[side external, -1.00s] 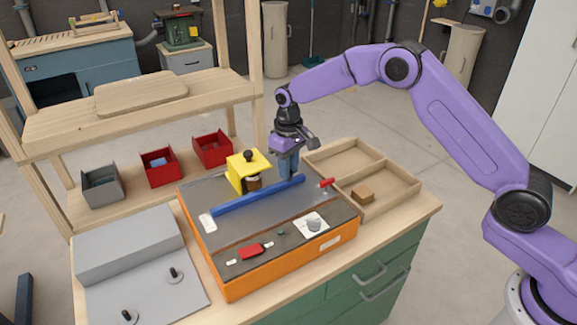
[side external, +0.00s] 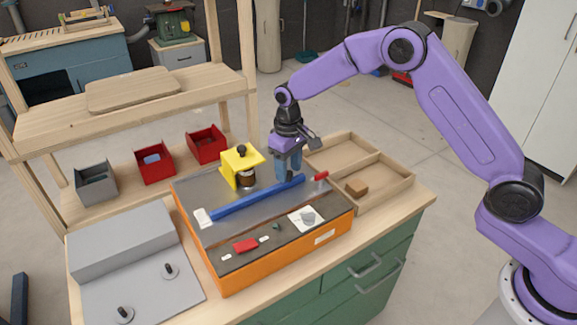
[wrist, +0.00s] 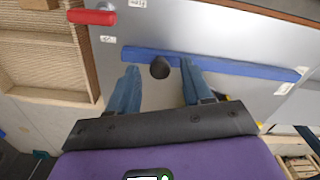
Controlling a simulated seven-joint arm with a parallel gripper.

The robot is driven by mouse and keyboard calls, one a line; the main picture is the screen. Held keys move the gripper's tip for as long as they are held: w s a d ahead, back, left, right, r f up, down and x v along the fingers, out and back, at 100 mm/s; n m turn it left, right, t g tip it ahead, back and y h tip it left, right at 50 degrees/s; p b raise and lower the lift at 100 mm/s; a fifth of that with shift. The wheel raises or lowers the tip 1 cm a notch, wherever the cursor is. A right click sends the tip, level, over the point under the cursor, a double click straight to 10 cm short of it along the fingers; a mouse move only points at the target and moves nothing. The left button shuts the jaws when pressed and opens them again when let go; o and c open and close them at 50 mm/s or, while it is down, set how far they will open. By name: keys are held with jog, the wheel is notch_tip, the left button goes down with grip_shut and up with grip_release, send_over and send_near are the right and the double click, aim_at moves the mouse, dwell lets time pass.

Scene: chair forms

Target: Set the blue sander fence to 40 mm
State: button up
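The blue fence (side external: 250,200) is a long bar lying across the grey top of the orange-bodied sander (side external: 283,273). It also shows in the wrist view (wrist: 240,68). My gripper (side external: 288,174) is low over the fence's right end. In the wrist view my gripper (wrist: 160,70) is open, its two blue fingers apart at the fence's near edge. A black knob (wrist: 160,68) shows between the fingertips, with a gap on each side. Whether the fingers touch the fence I cannot tell. Small white labels lie on the top; their writing is unreadable.
A yellow block with a black knob (side external: 240,164) stands behind the fence. A red handle (side external: 321,176) is near its right end; a red piece (side external: 245,245) lies in front. A wooden tray (side external: 390,196) holds a block at right. A grey stepped unit (side external: 125,245) stands left.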

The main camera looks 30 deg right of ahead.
notch_tip(320, 180, up, 17)
jog(key=shift+r, duration=0.2)
dwell(0.5)
dwell(0.3)
jog(key=s+n, duration=0.5)
jog(key=s, duration=1.5)
jog(key=s+d+f+n, duration=0.2)
jog(key=s+d, duration=0.3)
jog(key=s, duration=0.5)
jog(key=s+d+f+n, duration=0.2)
jog(key=s+d+f, duration=0.2)
jog(key=s, duration=0.5)
jog(key=shift+s+d, duration=0.35)
jog(key=shift+d, duration=0.75)
jog(key=shift+c, duration=0.3)
